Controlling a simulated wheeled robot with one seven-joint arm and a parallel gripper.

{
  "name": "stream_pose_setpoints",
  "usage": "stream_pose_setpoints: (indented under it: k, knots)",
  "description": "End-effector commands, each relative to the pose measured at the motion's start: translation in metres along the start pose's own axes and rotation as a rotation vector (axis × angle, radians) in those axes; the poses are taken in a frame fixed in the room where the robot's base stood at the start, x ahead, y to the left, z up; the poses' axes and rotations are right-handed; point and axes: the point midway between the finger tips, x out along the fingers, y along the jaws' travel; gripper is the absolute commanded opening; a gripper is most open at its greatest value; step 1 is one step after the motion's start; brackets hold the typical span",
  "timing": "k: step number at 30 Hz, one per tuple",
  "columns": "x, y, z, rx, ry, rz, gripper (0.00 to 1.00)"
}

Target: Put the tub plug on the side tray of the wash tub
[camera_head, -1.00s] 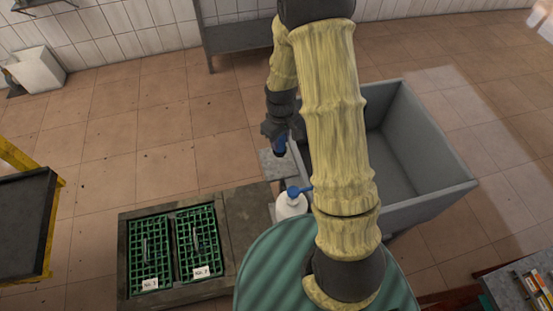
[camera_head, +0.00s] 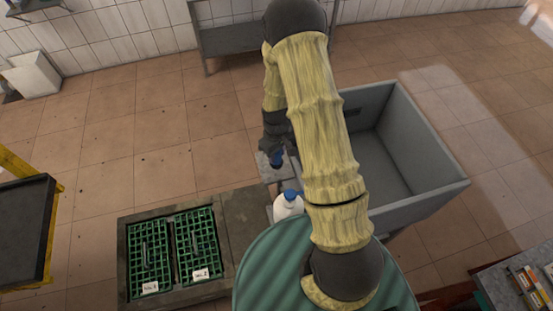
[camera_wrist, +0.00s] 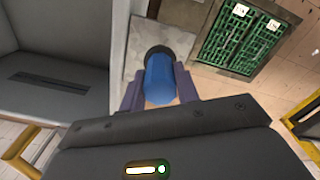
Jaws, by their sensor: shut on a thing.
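The tub plug (camera_wrist: 160,76) has a blue body and a dark round end. My gripper (camera_wrist: 159,95) is shut on it in the wrist view. In the head view the plug (camera_head: 276,159) shows as a small blue piece under my gripper (camera_head: 275,152). The plug is over or at the grey side tray (camera_head: 268,173); I cannot tell whether they touch. The tray (camera_wrist: 136,52) also shows behind the plug in the wrist view. The grey wash tub (camera_head: 420,205) stands to the right, partly hidden by my arm.
A white bottle with a blue top (camera_head: 288,205) stands just in front of the tray. Two green grates (camera_head: 173,248) with labels lie in a dark frame at the lower left. A dark table with a yellow frame (camera_head: 25,225) is at the left edge.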

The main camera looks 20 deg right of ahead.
Motion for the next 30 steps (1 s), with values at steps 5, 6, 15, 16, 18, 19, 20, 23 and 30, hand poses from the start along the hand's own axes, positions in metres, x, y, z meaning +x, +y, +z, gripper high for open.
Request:
stream_pose_setpoints:
  k: [5, 6, 15, 16, 18, 19, 20, 23, 30]
  knots:
    - [0.009, -0.001, 0.001, 0.0, -0.004, -0.002, 0.11]
    - [0.013, -0.001, 0.001, 0.0, -0.004, -0.002, 0.11]
    - [0.041, 0.0, 0.0, -0.001, 0.0, 0.0, 0.11]
    - [0.042, 0.0, 0.0, -0.001, 0.0, 0.0, 0.11]
    - [0.042, 0.0, 0.0, -0.001, 0.0, 0.0, 0.11]
    - [0.042, 0.0, 0.0, -0.001, 0.0, 0.0, 0.11]
    - [0.042, 0.0, 0.0, -0.001, 0.0, 0.0, 0.11]
    - [0.042, 0.0, 0.0, -0.001, 0.0, 0.0, 0.11]
    - [0.044, 0.0, 0.0, -0.001, 0.0, 0.0, 0.53]
